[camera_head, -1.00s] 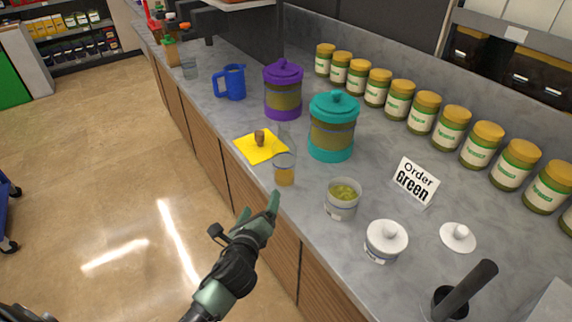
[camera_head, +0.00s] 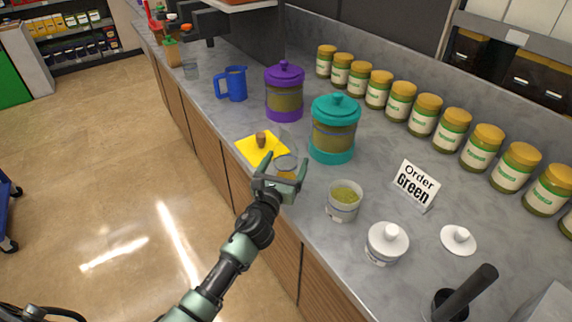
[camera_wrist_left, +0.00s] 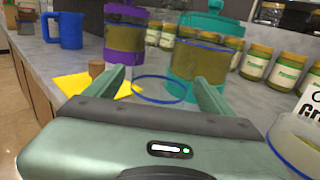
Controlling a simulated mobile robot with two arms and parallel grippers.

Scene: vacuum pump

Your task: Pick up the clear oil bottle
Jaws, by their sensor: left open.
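A clear container with amber liquid (camera_head: 286,163), which looks like the clear oil bottle, stands upright near the counter's front edge, beside the yellow mat. My left gripper (camera_head: 280,172) is open, with its fingers to either side of the container in the head view; it partly hides the lower part. In the left wrist view, a clear form with a blue rim (camera_wrist_left: 160,97) shows between the open fingers (camera_wrist_left: 158,80). I cannot tell whether the fingers touch it. My right gripper is not in view.
A teal-lidded jar (camera_head: 333,128) stands close behind to the right, and a purple-lidded jar (camera_head: 284,92) further back. A yellow mat (camera_head: 250,146) holds a small brown object (camera_head: 261,139). An open cup (camera_head: 343,202) stands to the right. Several gold-lidded jars line the back.

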